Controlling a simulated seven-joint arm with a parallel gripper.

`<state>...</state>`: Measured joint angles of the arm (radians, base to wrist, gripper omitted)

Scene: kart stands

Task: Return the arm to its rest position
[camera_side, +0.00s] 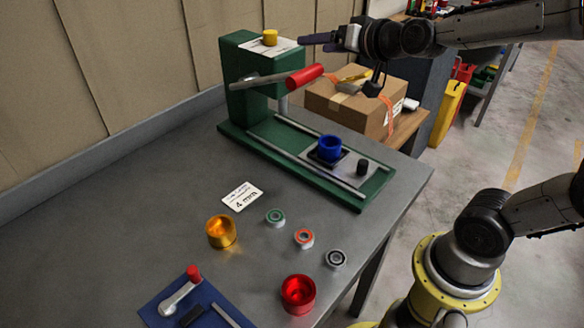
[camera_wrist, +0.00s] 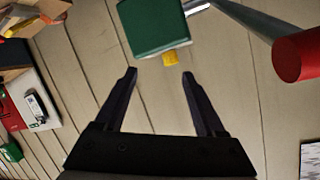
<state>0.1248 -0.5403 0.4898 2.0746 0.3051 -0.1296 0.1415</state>
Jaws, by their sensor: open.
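My gripper (camera_side: 316,42) is raised at the top of the side view, level with the top of the green press (camera_side: 245,62) and to its right. In the wrist view my gripper (camera_wrist: 160,74) is open, with nothing between its two dark fingers. The green press block (camera_wrist: 152,28) and its small yellow knob (camera_wrist: 169,58) show beyond the fingertips. That yellow knob (camera_side: 270,37) sits on the press top in the side view, apart from my fingers as far as I can tell.
The press has a red-handled lever (camera_side: 304,76). A blue cup (camera_side: 330,148) sits on its sliding plate. An orange cup (camera_side: 221,231), a red cup (camera_side: 298,294), several small rings, a "4 mm" card (camera_side: 242,196) and a blue fixture (camera_side: 197,305) rest on the table. A cardboard box (camera_side: 358,103) stands behind.

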